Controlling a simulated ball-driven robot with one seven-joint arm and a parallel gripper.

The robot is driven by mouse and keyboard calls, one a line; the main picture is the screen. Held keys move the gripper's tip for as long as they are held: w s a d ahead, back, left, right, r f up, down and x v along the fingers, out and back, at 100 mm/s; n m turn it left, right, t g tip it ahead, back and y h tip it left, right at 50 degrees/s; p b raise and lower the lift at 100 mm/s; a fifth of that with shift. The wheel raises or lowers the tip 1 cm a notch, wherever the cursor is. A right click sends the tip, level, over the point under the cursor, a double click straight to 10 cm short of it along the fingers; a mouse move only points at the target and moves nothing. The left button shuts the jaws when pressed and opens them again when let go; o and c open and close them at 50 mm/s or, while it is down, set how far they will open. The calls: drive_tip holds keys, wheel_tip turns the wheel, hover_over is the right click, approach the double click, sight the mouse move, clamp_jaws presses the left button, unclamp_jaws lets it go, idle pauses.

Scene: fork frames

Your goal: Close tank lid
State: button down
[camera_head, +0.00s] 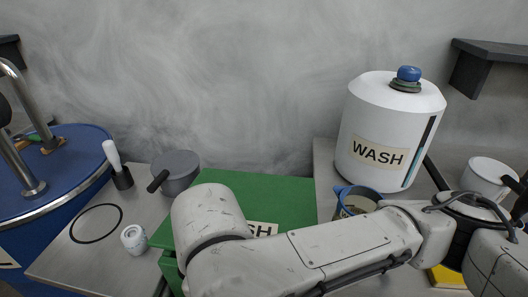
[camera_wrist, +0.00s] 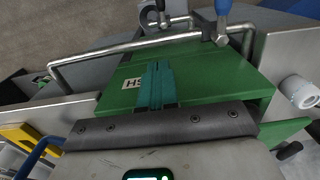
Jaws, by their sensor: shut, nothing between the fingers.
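The green tank lid (camera_head: 265,195) shows in the head view behind my arm, its label partly covered, with "SH" readable. In the wrist view the lid (camera_wrist: 215,70) is a broad green panel with the label upside down. A lower green part of the tank (camera_wrist: 285,132) shows past its right corner; how far the lid stands open I cannot tell. My gripper (camera_wrist: 157,80) has teal fingers, pressed together and empty, over the lid beside the label. Whether they touch it is unclear. The gripper is hidden in the head view.
A white WASH container (camera_head: 385,135) stands behind at right, with a blue-handled jug (camera_head: 355,200) beside it. A grey pan (camera_head: 175,170) and white roll (camera_head: 134,238) lie left of the tank. A metal rail (camera_wrist: 120,48) crosses the wrist view beyond the lid.

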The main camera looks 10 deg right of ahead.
drive_tip(key=shift+f, duration=0.85)
